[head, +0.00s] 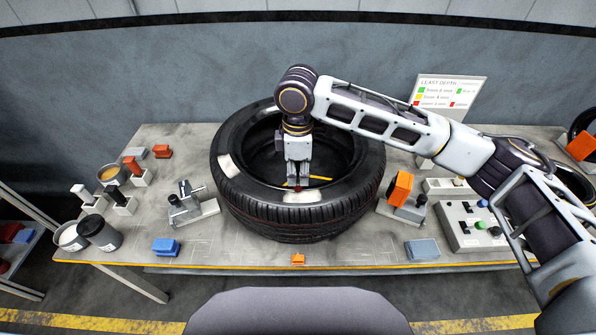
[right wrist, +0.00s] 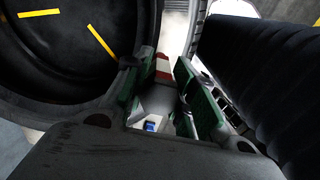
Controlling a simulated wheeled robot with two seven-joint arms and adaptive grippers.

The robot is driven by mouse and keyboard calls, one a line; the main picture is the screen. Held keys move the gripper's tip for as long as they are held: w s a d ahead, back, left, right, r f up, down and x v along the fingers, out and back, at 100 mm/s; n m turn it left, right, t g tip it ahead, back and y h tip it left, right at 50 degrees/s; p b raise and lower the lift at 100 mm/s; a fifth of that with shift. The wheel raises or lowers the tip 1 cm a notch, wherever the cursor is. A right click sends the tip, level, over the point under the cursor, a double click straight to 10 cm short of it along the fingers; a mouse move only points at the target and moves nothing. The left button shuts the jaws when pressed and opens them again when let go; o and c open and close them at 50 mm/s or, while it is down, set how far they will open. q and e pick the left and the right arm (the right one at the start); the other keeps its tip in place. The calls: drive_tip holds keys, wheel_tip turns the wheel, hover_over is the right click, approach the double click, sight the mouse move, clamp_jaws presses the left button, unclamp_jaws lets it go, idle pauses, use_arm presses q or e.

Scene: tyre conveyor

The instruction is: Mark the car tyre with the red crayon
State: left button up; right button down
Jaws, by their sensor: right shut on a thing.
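The black car tyre (head: 255,198) lies flat on the bench, with pale patches on its upper sidewall. My right gripper (head: 298,182) points down over the tyre's near inner rim, just behind the near pale patch (head: 302,196). It is shut on the red crayon (head: 298,188), of which only a little shows in the head view. In the right wrist view, a red and white piece (right wrist: 163,66) shows between the green-padded fingers. Whether the crayon touches the tyre cannot be told. My left gripper is out of view.
On the bench's left stand pots (head: 105,232) and small stands with red, black and white tools. Clamps flank the tyre, a grey one (head: 190,205) and an orange-headed one (head: 401,188). A control box (head: 465,228) stands right. Blue blocks (head: 166,247) lie along the front.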

drive_tip(key=shift+f, duration=0.75)
idle(0.9)
idle(0.4)
drive_tip(key=shift+s+p, duration=0.3)
drive_tip(key=shift+p, duration=0.35)
drive_tip(key=shift+s+p, duration=0.4)
drive_tip(key=shift+p, duration=0.3)
idle(0.5)
drive_tip(key=shift+s+p, duration=0.25)
drive_tip(key=shift+p, duration=0.4)
drive_tip(key=shift+s, duration=0.1)
drive_tip(key=shift+s+p, duration=0.2)
drive_tip(key=shift+p, duration=0.55)
